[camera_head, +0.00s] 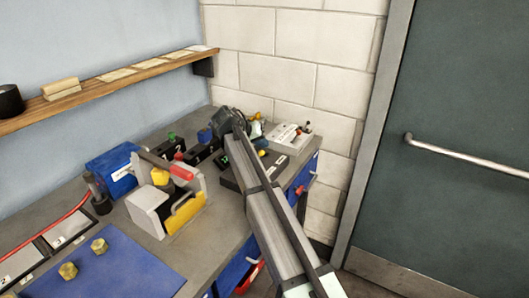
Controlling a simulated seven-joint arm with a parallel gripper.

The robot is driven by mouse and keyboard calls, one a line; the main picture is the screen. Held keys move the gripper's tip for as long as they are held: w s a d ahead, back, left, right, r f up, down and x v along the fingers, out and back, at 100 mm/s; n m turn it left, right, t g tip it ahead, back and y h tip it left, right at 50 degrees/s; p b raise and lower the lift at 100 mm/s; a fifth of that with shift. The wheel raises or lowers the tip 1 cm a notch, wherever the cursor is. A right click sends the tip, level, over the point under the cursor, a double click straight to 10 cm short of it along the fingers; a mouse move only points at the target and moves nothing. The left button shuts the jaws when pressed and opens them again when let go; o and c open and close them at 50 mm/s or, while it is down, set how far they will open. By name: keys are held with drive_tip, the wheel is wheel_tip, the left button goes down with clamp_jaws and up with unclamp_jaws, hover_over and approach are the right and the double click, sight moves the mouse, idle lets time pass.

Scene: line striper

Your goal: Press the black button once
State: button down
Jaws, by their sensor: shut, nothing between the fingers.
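My arm reaches from the bottom right up to the back of the workbench (225,215). My gripper (258,134) is small and partly hidden behind my wrist, above the back right of the bench. It is shut and empty. Small dark control boxes (203,152) stand left of it, with a green knob, a blue knob and a red one. I cannot make out a black button for certain, nor whether the gripper touches anything.
A white box with a small lever (290,138) stands right of my gripper. A grey and yellow device (166,203), a blue box (112,170) and a blue mat (95,265) fill the left. A wooden shelf (110,84) hangs above. A green door (465,100) is at right.

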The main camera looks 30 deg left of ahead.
drive_tip(key=shift+f, duration=0.9)
idle(1.2)
drive_tip(key=shift+r, duration=0.9)
drive_tip(key=shift+r, duration=2.5)
